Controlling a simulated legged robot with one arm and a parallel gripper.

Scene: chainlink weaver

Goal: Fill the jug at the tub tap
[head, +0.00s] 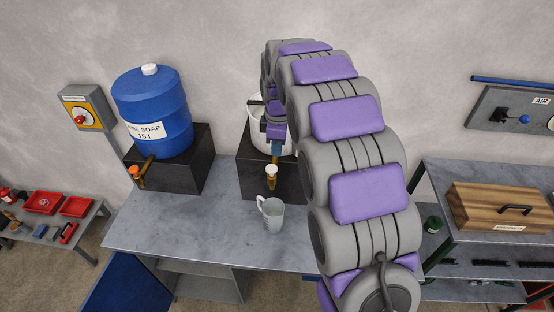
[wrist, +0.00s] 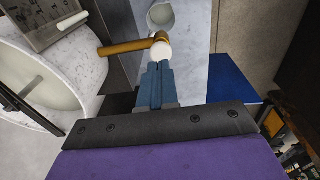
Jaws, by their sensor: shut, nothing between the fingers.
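The jug (head: 273,217) is a pale grey translucent vessel with a handle. It stands upright on the grey bench below the tub's tap; part of it also shows at the top of the wrist view (wrist: 162,14). The white tub (head: 259,112) sits on a black stand, largely hidden behind my arm. Its tap has a brass spout (wrist: 126,47) and a white knob (head: 271,170). My gripper (wrist: 160,66) is shut and empty, its fingertips right at the knob (wrist: 161,51). I cannot tell whether they touch. No flow of water can be made out.
A blue soap drum (head: 155,112) with an orange-handled tap stands on another black stand (head: 187,165) at left. The bench (head: 190,220) is clear left of the jug. A rack with a wooden box (head: 500,207) stands at right. Red trays (head: 77,206) are at far left.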

